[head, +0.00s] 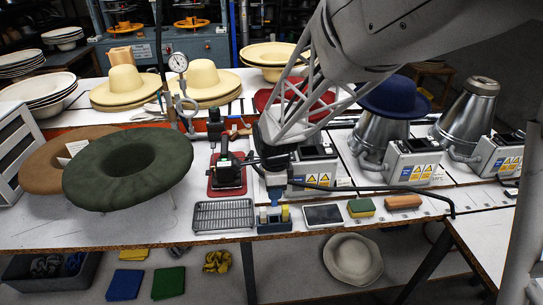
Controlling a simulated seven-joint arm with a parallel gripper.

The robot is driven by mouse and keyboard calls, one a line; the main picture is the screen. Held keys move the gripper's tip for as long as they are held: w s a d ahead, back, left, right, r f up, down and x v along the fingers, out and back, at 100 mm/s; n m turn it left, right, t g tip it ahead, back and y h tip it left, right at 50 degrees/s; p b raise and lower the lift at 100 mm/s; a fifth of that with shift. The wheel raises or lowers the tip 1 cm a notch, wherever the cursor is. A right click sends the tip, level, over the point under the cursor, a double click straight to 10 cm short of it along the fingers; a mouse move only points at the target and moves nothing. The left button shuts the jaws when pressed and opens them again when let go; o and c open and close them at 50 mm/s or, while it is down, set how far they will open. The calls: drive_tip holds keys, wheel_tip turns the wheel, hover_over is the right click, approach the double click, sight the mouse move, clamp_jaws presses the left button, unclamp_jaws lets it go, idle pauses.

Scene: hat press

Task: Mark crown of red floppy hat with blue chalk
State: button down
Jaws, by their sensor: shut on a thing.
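The red floppy hat (298,92) is at the back of the bench, and the white lattice part of my arm hides much of it. My gripper (274,188) points down over the small blue chalk holder (275,227) near the bench's front edge. The jaws are shut on a piece of chalk at the holder, apparently the blue chalk (263,215); the contact is small and partly hidden. A yellow chalk (285,213) stands at the right of the holder. My gripper is well in front of the red hat.
A wire rack (223,215) and a black device on a red base (228,172) stand left of the holder. A tablet (323,214), sponge (361,208) and brush (403,202) lie right. A green hat (128,168) and metal cones with control boxes (410,163) flank the arm.

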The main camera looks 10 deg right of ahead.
idle(0.3)
drive_tip(key=w+d+r, duration=0.3)
drive_tip(key=w+r, duration=0.7)
drive_tip(key=w, duration=0.1)
drive_tip(key=w+d+r, duration=0.4)
drive_tip(key=w+r, duration=0.6)
drive_tip(key=w, duration=0.1)
drive_tip(key=w+d+r, duration=0.4)
drive_tip(key=w+r, duration=0.6)
drive_tip(key=w, duration=0.2)
drive_tip(key=shift+d+r, duration=0.25)
drive_tip(key=shift+r, duration=0.1)
drive_tip(key=shift+f, duration=0.15)
